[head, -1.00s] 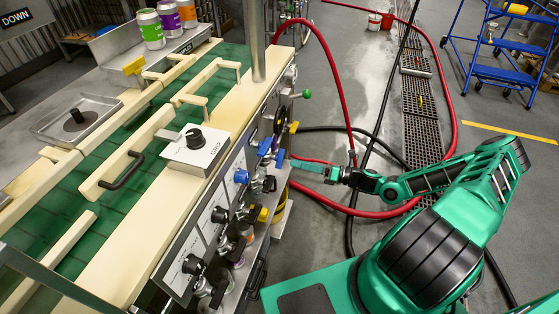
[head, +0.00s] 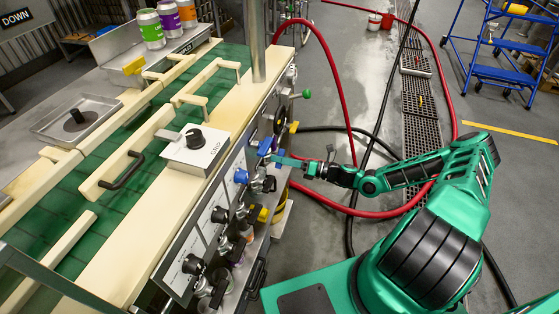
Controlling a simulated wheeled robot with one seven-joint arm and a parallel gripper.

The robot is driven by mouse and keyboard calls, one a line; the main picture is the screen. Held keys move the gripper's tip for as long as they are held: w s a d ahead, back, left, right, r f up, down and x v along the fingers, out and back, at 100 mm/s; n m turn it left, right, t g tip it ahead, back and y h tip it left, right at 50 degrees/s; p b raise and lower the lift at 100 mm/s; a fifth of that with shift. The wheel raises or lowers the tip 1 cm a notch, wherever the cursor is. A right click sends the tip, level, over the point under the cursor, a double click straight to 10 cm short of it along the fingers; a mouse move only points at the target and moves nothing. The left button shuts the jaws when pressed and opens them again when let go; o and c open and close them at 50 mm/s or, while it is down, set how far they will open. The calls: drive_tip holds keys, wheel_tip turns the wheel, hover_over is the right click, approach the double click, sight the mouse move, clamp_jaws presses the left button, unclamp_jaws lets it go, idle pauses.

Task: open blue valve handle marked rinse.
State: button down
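A blue valve handle (head: 265,145) sits on the side panel of the machine, right of centre-left in the head view. A round blue knob (head: 241,176) is a little below and left of it. The word rinse is not legible on any of them. My gripper (head: 281,160) reaches in from the right, its teal fingers level with the panel and at or very close to the blue handle. The fingers overlap the handle's lower right side, so contact and finger gap cannot be made out.
Black knobs (head: 220,214) and a yellow handle (head: 262,214) crowd the panel below. A green-tipped lever (head: 306,94) sticks out above. A red hose (head: 335,75) and black hoses run over the floor behind my arm.

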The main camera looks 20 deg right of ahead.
drive_tip(key=shift+d+f+n, duration=0.1)
drive_tip(key=shift+n, duration=0.2)
drive_tip(key=n, duration=0.4)
drive_tip(key=shift+w, duration=0.1)
drive_tip(key=shift+w+d+n, duration=0.1)
drive_tip(key=shift+d+n, duration=0.05)
drive_tip(key=shift+n, duration=1.75)
drive_tip(key=c, duration=1.8)
unclamp_jaws()
drive_tip(key=v, duration=1)
drive_tip(key=shift+s+d, duration=0.25)
drive_tip(key=shift+d, duration=0.05)
